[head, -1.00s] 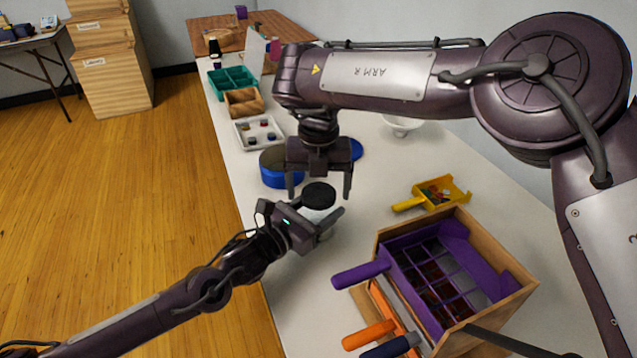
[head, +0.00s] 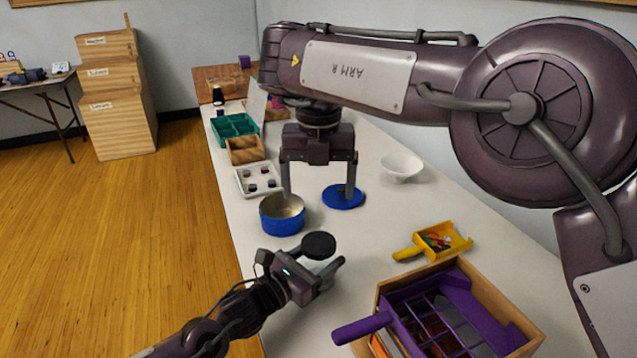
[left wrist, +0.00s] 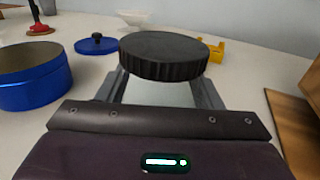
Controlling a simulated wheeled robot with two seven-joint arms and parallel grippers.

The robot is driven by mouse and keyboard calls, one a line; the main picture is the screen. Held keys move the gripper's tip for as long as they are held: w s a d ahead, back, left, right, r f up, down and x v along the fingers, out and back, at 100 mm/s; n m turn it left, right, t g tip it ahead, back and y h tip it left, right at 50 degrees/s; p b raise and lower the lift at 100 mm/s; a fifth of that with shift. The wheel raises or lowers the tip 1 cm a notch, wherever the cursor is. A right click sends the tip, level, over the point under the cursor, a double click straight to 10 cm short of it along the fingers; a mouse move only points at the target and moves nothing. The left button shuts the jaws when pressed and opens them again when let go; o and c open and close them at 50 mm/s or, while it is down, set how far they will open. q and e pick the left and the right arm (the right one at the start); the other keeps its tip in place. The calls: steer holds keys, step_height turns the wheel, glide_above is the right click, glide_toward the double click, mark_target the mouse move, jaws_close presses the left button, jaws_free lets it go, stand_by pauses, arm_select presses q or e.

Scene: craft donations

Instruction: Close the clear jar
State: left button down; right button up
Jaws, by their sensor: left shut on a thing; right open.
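The clear jar (head: 321,267) stands on the table's near part, with its black lid (head: 318,244) on top. In the left wrist view the lid (left wrist: 163,55) covers the jar mouth and looks nearly level; I cannot tell whether it is screwed tight. My left gripper (head: 322,275) is shut around the jar body below the lid; the clear body (left wrist: 158,93) shows between its fingers. My right gripper (head: 319,190) is open and empty, fingers pointing down, above and beyond the jar, apart from the lid.
An open blue tin (head: 282,220) stands beyond the jar, with a blue lid (head: 343,199) to its right. A yellow scoop (head: 440,241) and a wooden crate (head: 388,297) with a purple-handled organizer are at the right. A white bowl (head: 402,167) and several trays stand farther back.

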mark_target(307, 266)
arm_select(q)
steer(key=shift+c, duration=1.6)
jaws_free()
steer(key=v, duration=0.7)
steer(key=shift+s+a, duration=0.25)
steer(key=shift+a, duration=0.05)
